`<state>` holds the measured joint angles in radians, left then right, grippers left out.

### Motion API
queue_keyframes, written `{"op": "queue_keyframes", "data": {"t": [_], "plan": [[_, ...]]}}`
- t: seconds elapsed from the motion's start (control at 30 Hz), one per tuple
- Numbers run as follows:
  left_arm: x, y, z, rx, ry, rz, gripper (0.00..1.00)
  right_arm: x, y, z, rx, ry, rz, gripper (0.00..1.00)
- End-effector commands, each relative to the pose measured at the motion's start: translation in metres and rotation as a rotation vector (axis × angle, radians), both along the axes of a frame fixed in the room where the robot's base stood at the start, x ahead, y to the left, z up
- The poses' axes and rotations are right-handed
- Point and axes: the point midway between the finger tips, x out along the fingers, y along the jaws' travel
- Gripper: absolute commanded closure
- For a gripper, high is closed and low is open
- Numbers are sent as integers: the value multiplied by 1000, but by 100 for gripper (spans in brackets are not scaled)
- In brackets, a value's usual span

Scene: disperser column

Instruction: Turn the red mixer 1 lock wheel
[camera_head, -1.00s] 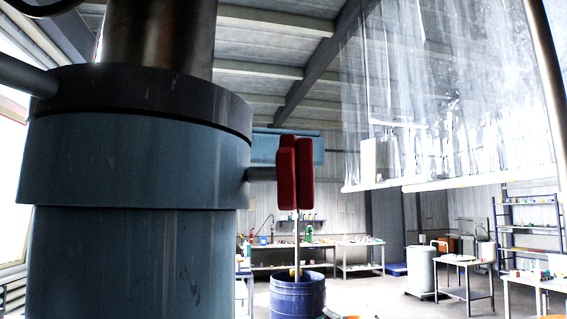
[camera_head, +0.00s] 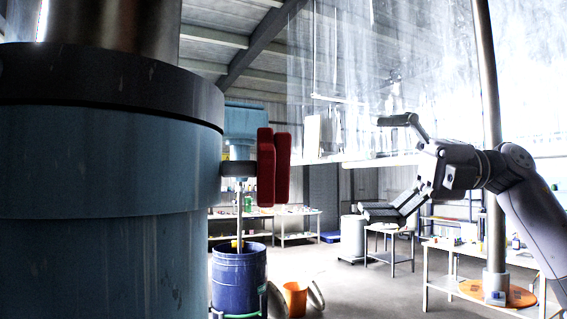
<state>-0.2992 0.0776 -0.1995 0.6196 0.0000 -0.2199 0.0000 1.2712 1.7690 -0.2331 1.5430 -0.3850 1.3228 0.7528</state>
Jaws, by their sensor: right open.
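The red lock wheel (camera_head: 266,168) is seen nearly edge-on as two upright red parts, on a short dark stub at the right side of the big blue column (camera_head: 110,170). My right gripper (camera_head: 388,166) is to the right of the wheel, with a clear gap between them. Its two dark fingers are spread wide, one high and one low, pointing left, with nothing between them. My left gripper is not in view. The wheel's face and far side are hidden by the angle.
A blue drum (camera_head: 239,282) with a thin shaft above it stands beyond the column, near an orange bucket (camera_head: 295,298). A clear hanging curtain (camera_head: 380,70) is behind my right gripper. A steel post (camera_head: 490,90) rises at the right. Worktables stand farther back.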

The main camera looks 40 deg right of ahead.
Motion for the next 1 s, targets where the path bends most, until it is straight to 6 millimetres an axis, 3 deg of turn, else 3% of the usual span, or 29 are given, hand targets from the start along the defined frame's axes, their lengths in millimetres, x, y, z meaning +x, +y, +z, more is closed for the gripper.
{"op": "queue_keyframes", "data": {"t": [0.3,0.5,0.7,1.0], "plan": [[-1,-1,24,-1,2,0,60,42,57,4,-2,-1,4,1],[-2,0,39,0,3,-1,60,64,84,4,1,0,4,1],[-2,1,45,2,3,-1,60,75,98,2,2,-2,2,1],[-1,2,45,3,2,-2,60,77,100,0,3,-2,0,1]]}}
